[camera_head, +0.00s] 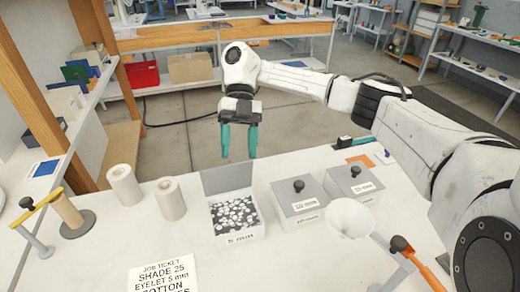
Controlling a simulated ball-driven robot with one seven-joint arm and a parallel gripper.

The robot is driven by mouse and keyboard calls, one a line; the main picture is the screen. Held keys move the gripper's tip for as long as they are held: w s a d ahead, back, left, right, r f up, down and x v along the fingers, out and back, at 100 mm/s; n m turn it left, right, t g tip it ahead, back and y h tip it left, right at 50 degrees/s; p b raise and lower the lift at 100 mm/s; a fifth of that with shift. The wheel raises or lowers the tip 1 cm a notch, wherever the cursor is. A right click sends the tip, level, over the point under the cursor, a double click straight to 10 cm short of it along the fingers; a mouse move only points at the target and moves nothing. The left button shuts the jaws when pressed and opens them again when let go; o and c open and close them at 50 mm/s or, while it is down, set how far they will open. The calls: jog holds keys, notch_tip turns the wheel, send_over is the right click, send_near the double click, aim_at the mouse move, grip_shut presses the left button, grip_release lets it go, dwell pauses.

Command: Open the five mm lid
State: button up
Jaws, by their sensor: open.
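The 5 mm box (239,239) stands on the white table with its label facing me. Its grey lid (227,178) is raised upright along the back edge, so the box is open. Several small pale eyelets (235,214) show inside. No knob shows on the side of the lid facing me. My gripper (239,155) hangs fingers down above the lid in the picture, its two teal fingers apart with nothing between them. A small gap shows between the fingertips and the lid's top edge. How far behind the lid they are, I cannot tell.
Two boxes with shut grey lids and black knobs (299,185) (355,170) stand right of the open box. A white funnel (350,217) is in front of them. White rolls (170,199) stand left. A job ticket (162,278) lies in front, reading eyelet 5 mm.

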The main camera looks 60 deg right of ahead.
jog(key=s+a+r+b, duration=0.1)
jog(key=s+a+r, duration=0.1)
jog(key=s, duration=0.4)
jog(key=shift+s+r, duration=0.3)
jog(key=shift+r, duration=0.25)
jog(key=shift+a, duration=0.1)
jog(key=shift+c, duration=0.2)
